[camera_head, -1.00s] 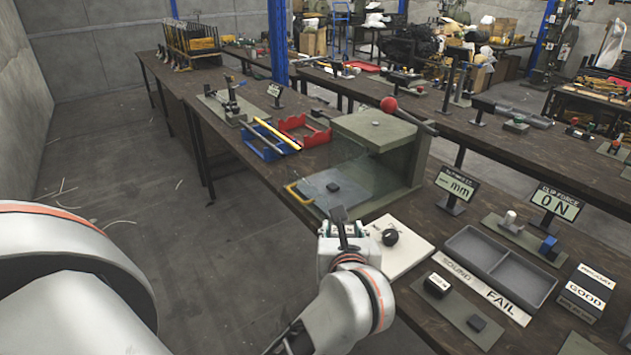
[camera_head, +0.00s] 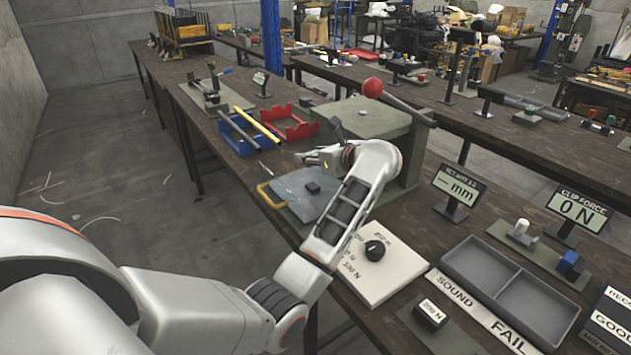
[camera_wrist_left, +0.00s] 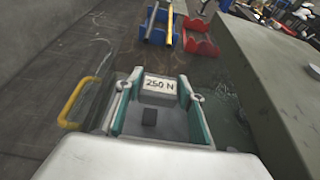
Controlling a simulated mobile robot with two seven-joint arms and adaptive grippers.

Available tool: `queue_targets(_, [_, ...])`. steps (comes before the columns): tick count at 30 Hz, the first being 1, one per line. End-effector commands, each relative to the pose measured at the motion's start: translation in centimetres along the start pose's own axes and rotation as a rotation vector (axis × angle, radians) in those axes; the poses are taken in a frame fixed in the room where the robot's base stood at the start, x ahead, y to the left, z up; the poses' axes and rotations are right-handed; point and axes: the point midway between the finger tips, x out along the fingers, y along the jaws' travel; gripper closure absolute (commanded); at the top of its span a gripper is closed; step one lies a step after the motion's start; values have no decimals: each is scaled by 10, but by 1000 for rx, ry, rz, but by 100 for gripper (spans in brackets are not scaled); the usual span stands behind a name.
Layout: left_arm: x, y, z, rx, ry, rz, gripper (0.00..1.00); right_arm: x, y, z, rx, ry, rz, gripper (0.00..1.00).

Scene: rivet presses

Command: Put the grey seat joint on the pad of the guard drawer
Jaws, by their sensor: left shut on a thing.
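The guard drawer (camera_head: 290,207) is pulled out in front of the green press, with a yellow handle (camera_head: 265,195). A small dark square block, perhaps the pad (camera_head: 312,187), shows on its plate. My left gripper (camera_head: 312,158) is above the drawer's far part, close to the press housing. In the left wrist view its teal-lined fingers are shut on a light grey block labelled 250 N, seemingly the seat joint (camera_wrist_left: 160,86). In the head view I cannot clearly make out the held joint. My right gripper is not in view.
The press housing (camera_head: 375,118) with a red-knobbed lever (camera_head: 373,88) stands close right of the gripper. Blue (camera_head: 247,132) and red (camera_head: 290,124) bins lie beyond the drawer. A white dial board (camera_head: 385,262) and grey sorting tray (camera_head: 515,285) stand nearer.

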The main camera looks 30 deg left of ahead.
Motion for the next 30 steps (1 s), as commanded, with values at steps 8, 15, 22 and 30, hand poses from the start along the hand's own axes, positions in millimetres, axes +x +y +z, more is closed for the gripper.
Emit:
queue_targets(8, [12,1,-28,2,-1,0,83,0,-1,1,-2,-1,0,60])
queue_targets(15, [26,1,-61,4,-2,1,83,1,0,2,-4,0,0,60])
queue_targets(22, [28,0,-68,0,-2,-1,83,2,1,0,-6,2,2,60])
queue_targets(30, [30,1,-72,1,-1,-1,83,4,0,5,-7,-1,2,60])
